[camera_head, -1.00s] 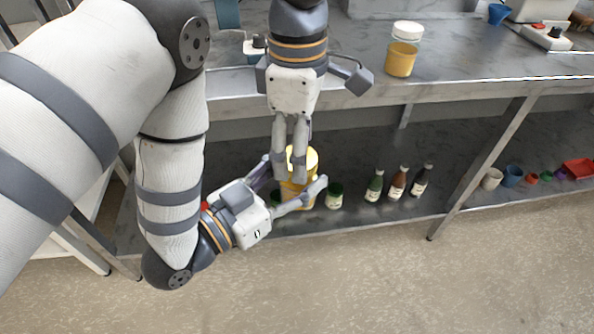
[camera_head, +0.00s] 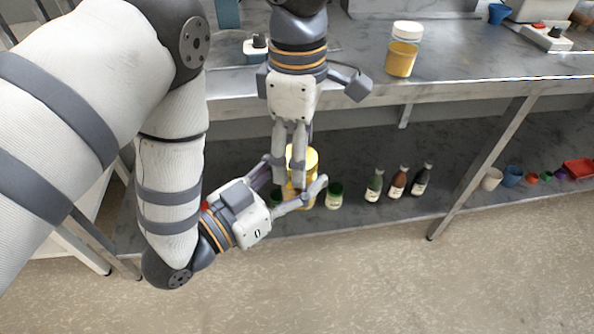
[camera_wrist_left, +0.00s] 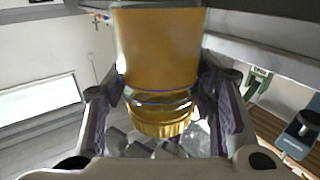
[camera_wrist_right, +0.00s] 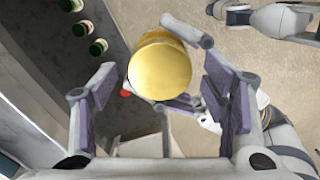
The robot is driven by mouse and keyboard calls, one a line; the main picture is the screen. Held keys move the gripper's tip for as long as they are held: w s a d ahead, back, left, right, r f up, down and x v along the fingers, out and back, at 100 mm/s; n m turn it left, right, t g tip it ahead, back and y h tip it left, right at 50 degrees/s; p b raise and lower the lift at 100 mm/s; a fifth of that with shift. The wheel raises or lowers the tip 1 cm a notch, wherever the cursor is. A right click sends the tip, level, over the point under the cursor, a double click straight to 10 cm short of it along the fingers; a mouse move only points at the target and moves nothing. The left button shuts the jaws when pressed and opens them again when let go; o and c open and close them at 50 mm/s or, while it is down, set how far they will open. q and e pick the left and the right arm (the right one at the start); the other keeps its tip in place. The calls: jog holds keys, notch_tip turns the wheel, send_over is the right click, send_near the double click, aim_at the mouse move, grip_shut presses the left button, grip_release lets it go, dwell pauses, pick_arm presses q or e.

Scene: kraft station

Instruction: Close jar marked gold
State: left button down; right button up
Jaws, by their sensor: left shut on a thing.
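A yellow-gold jar (camera_head: 312,162) stands upright in the head view, partly hidden behind my fingers. My left gripper (camera_head: 296,190) is shut around its body from the side. The left wrist view shows the jar's orange-gold body (camera_wrist_left: 158,45) between the fingers, with a ribbed gold lid (camera_wrist_left: 162,122) at its end. My right gripper (camera_head: 291,186) points down over the jar. In the right wrist view, the round gold lid top (camera_wrist_right: 160,70) lies between the right fingers (camera_wrist_right: 168,95), which are spread wider than the lid with gaps beside it. I cannot tell how tightly the lid sits.
A jar with a white lid (camera_head: 408,30) and orange body stands on the upper bench. Green-lidded jar (camera_head: 334,197) and several bottles (camera_head: 397,184) stand on the lower shelf right of my grippers. Small cups (camera_head: 492,178) and a red tray (camera_head: 579,168) lie farther right. The bench edge (camera_head: 430,91) is close behind.

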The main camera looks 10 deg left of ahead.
notch_tip(320, 180, up, 12)
dwell(0.6)
jog(key=shift+a, duration=0.1)
